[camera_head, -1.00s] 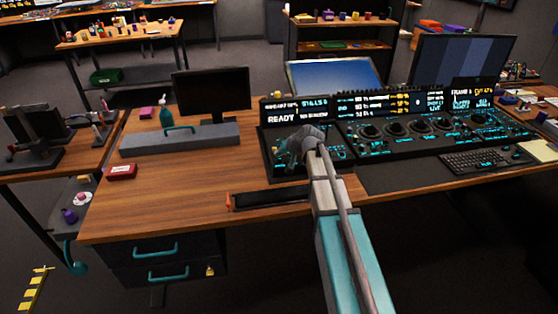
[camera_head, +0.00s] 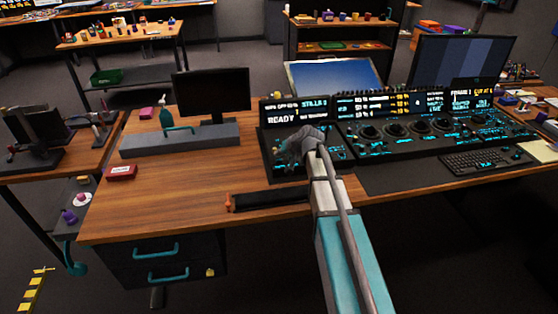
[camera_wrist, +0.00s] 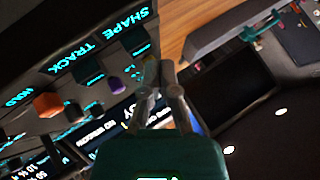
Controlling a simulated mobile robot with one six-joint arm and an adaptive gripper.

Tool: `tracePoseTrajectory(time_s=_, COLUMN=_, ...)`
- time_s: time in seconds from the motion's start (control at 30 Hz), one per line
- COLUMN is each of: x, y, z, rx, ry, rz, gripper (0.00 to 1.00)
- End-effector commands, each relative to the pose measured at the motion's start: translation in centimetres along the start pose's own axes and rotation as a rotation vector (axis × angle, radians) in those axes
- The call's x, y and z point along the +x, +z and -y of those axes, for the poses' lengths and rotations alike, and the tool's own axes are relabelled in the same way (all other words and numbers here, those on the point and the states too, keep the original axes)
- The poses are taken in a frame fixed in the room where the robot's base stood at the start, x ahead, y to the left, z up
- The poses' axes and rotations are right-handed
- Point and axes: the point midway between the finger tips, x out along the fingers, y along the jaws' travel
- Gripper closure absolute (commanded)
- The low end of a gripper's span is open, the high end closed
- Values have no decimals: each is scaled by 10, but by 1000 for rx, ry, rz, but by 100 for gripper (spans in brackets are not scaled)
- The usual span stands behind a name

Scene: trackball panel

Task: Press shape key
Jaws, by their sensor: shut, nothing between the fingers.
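In the wrist view the label SHAPE (camera_wrist: 122,22) glows cyan on the dark panel, with a dark key (camera_wrist: 134,40) beside it. My gripper (camera_wrist: 158,66) is shut and empty. Its fingertips are close to that dark key, at its lower right in the picture; I cannot tell whether they touch. In the head view my gripper (camera_head: 290,153) is over the left part of the control panel (camera_head: 345,155), mostly hidden by my wrist and arm.
Keys labelled TRACK (camera_wrist: 88,70) and HOLD, an orange key (camera_wrist: 47,104) and a purple one (camera_wrist: 115,85) are close by. The displays (camera_head: 297,116) stand behind the panel. A keyboard (camera_head: 485,160) is at right. The desk left of the panel (camera_head: 195,175) is mostly clear.

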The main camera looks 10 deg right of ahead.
Motion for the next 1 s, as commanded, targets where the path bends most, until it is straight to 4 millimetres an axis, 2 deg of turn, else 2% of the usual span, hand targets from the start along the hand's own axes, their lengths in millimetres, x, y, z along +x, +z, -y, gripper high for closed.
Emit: tracePoseTrajectory(time_s=1.0, x=6, y=4, z=-5, rx=1, ry=1, rz=-1, gripper=100)
